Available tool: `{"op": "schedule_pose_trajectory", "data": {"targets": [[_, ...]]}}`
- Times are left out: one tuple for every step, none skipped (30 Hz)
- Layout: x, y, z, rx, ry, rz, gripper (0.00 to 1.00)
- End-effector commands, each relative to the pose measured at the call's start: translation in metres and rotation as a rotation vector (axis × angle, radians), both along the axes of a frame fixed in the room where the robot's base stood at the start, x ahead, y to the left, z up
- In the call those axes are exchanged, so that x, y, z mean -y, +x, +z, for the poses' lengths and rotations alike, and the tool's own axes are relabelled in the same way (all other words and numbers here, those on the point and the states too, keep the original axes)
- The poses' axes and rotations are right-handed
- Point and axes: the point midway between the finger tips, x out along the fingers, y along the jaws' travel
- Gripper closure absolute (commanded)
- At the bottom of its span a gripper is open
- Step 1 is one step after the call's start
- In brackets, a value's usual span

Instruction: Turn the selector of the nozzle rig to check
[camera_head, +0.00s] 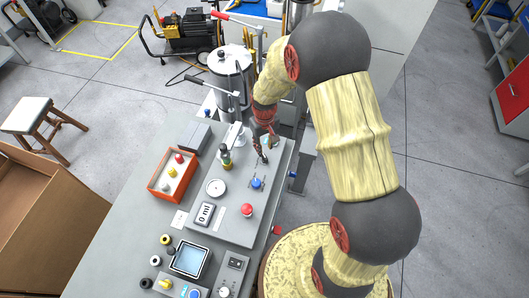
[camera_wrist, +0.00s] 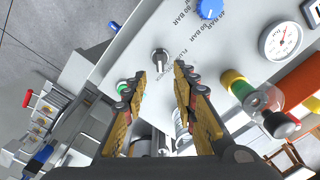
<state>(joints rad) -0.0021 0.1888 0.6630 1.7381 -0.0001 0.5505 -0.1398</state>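The nozzle rig is a grey box with a sloping top panel (camera_head: 225,228) on the bench. In the wrist view its selector (camera_wrist: 160,57) is a small grey knob with a dark centre. A label that seems to read FLUSH stands beside it; I cannot read its other labels or its setting. My gripper (camera_wrist: 161,73) is open and empty, one finger on each side just below the knob in the picture; contact is not visible. In the head view my gripper (camera_head: 262,157) is over the panel's far right part, and I cannot make out the selector there.
A blue knob (camera_wrist: 209,8) with BAR markings, a round gauge (camera_wrist: 283,42) and a green button (camera_wrist: 122,87) are near the selector. A red button (camera_head: 247,210) and a 0 ml display (camera_head: 204,214) are nearer. A coloured nozzle fitting (camera_head: 226,158) stands left of my gripper.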

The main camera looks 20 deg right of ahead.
Motion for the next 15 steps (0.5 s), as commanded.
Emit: {"op": "schedule_pose_trajectory", "data": {"targets": [[0.0,0.001,0.01,0.003,0.0,0.0,0.72],[0.0,0.0,0.016,0.002,0.0,0.0,0.72],[0.0,0.0,0.022,0.002,0.0,0.0,0.72],[0.0,0.0,0.027,0.002,0.0,0.0,0.72],[0.0,0.0,0.031,0.001,0.0,0.0,0.72],[0.0,0.0,0.036,0.001,0.0,0.0,0.72],[0.0,0.0,0.038,0.001,0.0,0.0,0.72],[0.0,0.0,0.041,0.001,0.0,0.0,0.72],[0.0,0.0,0.043,-0.001,0.0,0.0,0.72],[0.0,-0.001,0.045,-0.001,0.0,0.0,0.72],[0.0,-0.001,0.046,-0.002,0.0,0.0,0.72],[0.0,-0.001,0.048,-0.002,0.0,0.0,0.72],[0.0,-0.001,0.048,-0.002,0.0,0.0,0.72],[0.0,-0.001,0.048,-0.002,0.0,0.0,0.72],[0.0,-0.001,0.049,-0.002,0.0,0.0,0.72]]}}
